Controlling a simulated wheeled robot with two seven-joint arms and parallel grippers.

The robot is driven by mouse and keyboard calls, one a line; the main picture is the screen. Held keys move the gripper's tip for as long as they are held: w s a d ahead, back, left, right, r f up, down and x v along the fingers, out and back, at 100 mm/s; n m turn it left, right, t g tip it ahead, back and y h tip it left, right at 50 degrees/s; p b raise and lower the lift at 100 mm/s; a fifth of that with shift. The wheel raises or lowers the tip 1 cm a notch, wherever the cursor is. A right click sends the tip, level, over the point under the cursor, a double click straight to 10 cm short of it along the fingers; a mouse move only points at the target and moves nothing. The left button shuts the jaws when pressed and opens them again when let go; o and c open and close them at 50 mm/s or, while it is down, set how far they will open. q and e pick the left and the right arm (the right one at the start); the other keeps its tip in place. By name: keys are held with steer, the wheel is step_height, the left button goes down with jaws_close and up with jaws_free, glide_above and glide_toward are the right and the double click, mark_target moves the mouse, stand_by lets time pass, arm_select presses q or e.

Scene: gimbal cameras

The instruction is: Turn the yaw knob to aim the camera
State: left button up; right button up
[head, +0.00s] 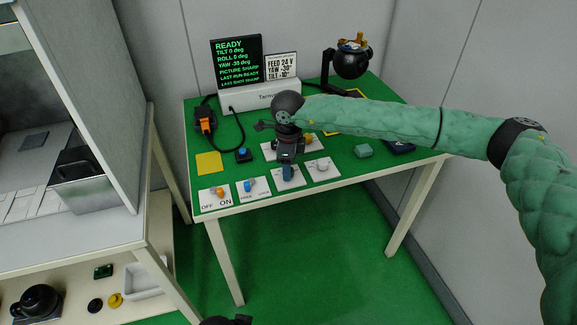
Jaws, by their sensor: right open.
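My right gripper (288,161) points down over the front row of control plates on the green table. It is open, its fingers at a blue knob (288,173) on a white plate (290,183). The gripper covers part of this knob, and I cannot tell whether the fingers touch it. The plate's label is too small to read. The camera (351,62), a dark ball on a black bracket, stands at the back right. The screen (237,61) shows READY, tilt 0, roll 0 and a yaw that looks like -30.
Left of the gripper are an OFF/ON plate with an orange knob (217,192) and a FREE/LOCK plate with a blue knob (249,185). A pale knob (322,165) is to the right. A blue button (242,154) sits behind. A dark part, possibly my left gripper, shows at the bottom edge.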

step_height(320, 180, up, 6)
steer(key=shift+b, duration=0.65)
steer(key=shift+r, duration=0.35)
arm_select(q)
steer(key=d+f, duration=0.2)
steer(key=shift+w+d+f+h, duration=0.15)
steer(key=shift+w+f+h, duration=0.15)
steer(key=shift+w, duration=0.05)
arm_select(e)
steer(key=shift+r, duration=0.25)
arm_select(q)
steer(key=shift+r, duration=0.15)
